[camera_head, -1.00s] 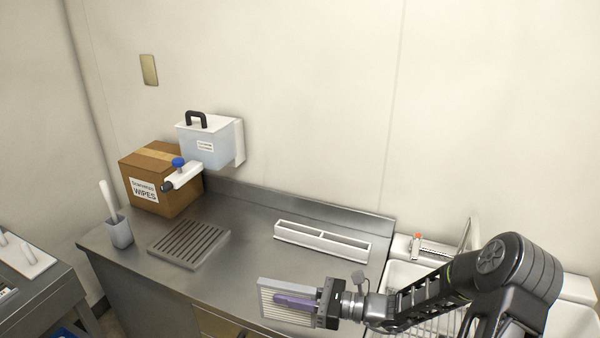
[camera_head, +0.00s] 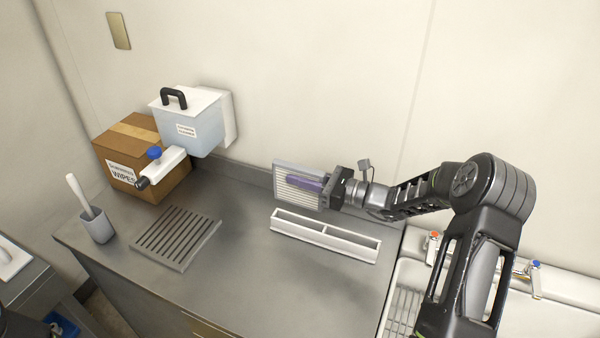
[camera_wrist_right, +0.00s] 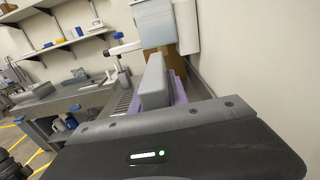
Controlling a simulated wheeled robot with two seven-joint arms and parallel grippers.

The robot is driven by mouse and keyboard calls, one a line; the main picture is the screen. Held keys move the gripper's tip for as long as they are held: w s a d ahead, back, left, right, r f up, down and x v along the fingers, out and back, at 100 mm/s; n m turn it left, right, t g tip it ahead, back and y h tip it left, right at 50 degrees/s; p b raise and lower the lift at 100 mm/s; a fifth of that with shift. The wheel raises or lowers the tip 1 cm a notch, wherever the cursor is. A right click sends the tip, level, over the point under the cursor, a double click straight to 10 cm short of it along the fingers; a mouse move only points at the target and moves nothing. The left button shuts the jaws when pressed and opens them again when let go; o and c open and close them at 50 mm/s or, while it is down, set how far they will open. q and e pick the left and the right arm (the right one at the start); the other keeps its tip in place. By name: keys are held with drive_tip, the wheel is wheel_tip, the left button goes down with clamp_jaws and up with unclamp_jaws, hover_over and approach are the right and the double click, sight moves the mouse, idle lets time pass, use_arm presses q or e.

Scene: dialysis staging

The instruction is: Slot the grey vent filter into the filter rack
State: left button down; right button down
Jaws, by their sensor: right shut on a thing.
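The grey vent filter (camera_head: 298,187) is a flat, pleated panel with a pale frame. My right gripper (camera_head: 318,184) is shut on it and holds it upright near the back wall. It appears just behind and above the left part of the filter rack. The filter rack (camera_head: 325,236) is a long white open tray with two slots on the steel counter, and it looks empty. In the right wrist view, a grey finger (camera_wrist_right: 154,82) of my right gripper shows in front of a purple surface; the filter is mostly hidden there. My left gripper is not in view.
A drain grate (camera_head: 175,238) lies left of the rack on the counter (camera_head: 255,285). A cardboard wipes box (camera_head: 135,155) and a wall dispenser (camera_head: 190,125) with a black handle stand behind. A cup with a brush (camera_head: 97,225) is far left; a sink is right.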

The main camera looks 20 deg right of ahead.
sight(300, 197)
drive_tip(key=shift+f, duration=0.1)
wheel_tip(300, 197, down, 3)
drive_tip(key=b, duration=0.2)
drive_tip(key=shift+b, duration=0.4)
drive_tip(key=shift+f+b, duration=0.95)
drive_tip(key=shift+f, duration=0.4)
idle(0.7)
drive_tip(key=shift+f+b, duration=0.8)
drive_tip(key=shift+b, duration=0.1)
